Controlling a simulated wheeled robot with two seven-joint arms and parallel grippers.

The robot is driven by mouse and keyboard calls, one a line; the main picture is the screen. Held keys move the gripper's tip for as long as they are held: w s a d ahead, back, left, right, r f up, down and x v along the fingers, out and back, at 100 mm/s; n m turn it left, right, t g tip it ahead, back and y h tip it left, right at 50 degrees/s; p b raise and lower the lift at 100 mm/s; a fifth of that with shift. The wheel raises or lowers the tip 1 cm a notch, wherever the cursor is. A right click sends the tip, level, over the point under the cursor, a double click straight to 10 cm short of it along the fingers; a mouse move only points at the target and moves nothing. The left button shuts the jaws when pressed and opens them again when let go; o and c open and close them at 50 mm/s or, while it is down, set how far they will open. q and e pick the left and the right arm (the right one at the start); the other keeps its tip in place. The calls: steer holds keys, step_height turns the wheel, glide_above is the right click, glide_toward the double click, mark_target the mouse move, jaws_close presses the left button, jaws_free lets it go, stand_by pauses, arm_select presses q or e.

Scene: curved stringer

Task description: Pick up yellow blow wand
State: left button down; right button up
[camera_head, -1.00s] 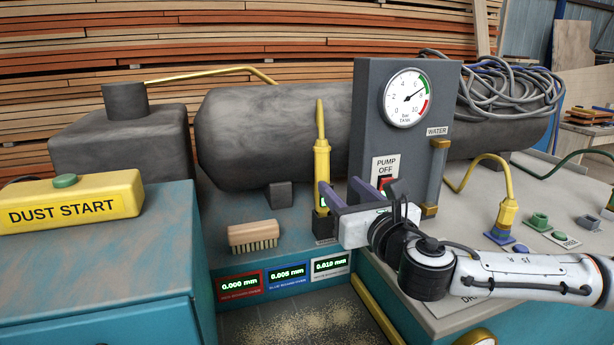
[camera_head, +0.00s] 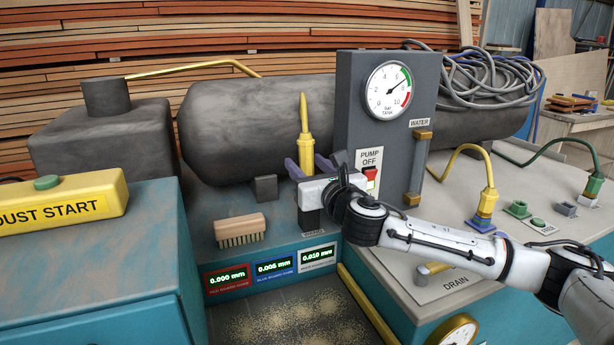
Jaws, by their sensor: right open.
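The yellow blow wand (camera_head: 305,148) stands upright, narrow tip up, in a dark holder (camera_head: 309,221) on the teal bench. My right gripper (camera_head: 306,167) is at the wand's lower body with its purple fingers spread, one showing on each side of the wand. The gripper's white body hides the wand's lower end and part of the holder. I cannot tell whether the fingers touch the wand. My left gripper is out of view.
The dark pump panel (camera_head: 348,120) with a gauge and red switch (camera_head: 369,175) stands just right of the wand. A brush (camera_head: 239,229) lies to the left. A dark tank (camera_head: 255,125) is behind. Another yellow-bodied hose fitting (camera_head: 487,203) stands on the right bench.

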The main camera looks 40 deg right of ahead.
jaws_close()
